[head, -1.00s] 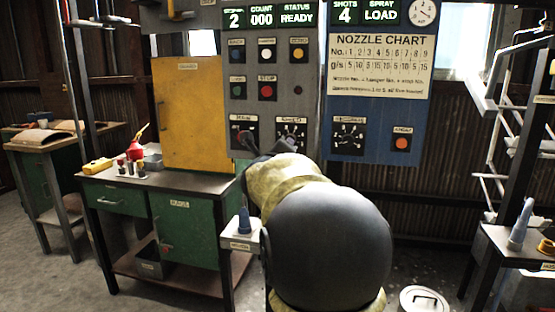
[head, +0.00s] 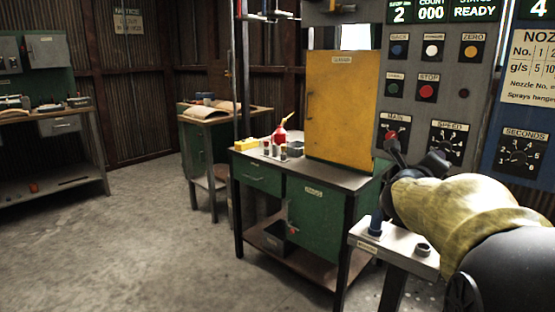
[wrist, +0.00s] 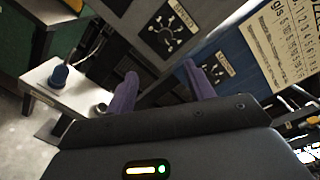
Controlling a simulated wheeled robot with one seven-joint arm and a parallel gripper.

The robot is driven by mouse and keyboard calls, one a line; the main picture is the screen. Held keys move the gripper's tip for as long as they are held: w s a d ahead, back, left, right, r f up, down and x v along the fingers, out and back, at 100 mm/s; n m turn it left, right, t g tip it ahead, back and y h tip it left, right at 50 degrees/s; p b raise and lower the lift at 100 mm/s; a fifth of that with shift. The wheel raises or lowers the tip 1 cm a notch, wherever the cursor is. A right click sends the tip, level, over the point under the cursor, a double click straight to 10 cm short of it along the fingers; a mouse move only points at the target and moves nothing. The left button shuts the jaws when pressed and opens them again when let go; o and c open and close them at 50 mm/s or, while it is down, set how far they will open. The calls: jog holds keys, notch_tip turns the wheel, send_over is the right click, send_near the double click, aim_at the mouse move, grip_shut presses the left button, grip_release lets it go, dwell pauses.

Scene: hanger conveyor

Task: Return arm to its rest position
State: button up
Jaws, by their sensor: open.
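My gripper (wrist: 158,90) shows in the wrist view with its two purple-grey fingers spread apart and nothing between them. In the head view, my gripper (head: 405,158) is at the right, dark, in front of the grey control panel (head: 452,100), near the main switch (head: 392,136); I cannot tell any gap or touch there. My arm, in a yellowish sleeve, reaches in from the lower right and hides part of the panel's lower area.
A small stand (head: 398,252) with a blue nozzle (head: 375,224) is just below my gripper. A green workbench (head: 268,205) with a red oil can (head: 281,132) and a yellow cabinet (head: 342,105) stands left of it. The floor (head: 150,240) at the left is open.

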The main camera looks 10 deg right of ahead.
jog(key=a+f+n+g+y, duration=0.1)
jog(key=a+f+n+y, duration=0.9)
jog(key=a+f+n, duration=0.9)
jog(key=s+a+f+n+g+y, duration=0.1)
jog(key=s+a+f+n+g, duration=0.3)
jog(key=s+f+n, duration=0.45)
jog(key=s+a+f+n+g+y, duration=0.25)
jog(key=s+f+n+g, duration=0.35)
jog(key=s, duration=0.4)
notch_tip(320, 180, up, 35)
jog(key=t+p, duration=0.1)
jog(key=p, duration=3.4)
jog(key=shift+w+a+t+h, duration=0.3)
jog(key=shift+a+h, duration=0.1)
jog(key=shift+h, duration=0.05)
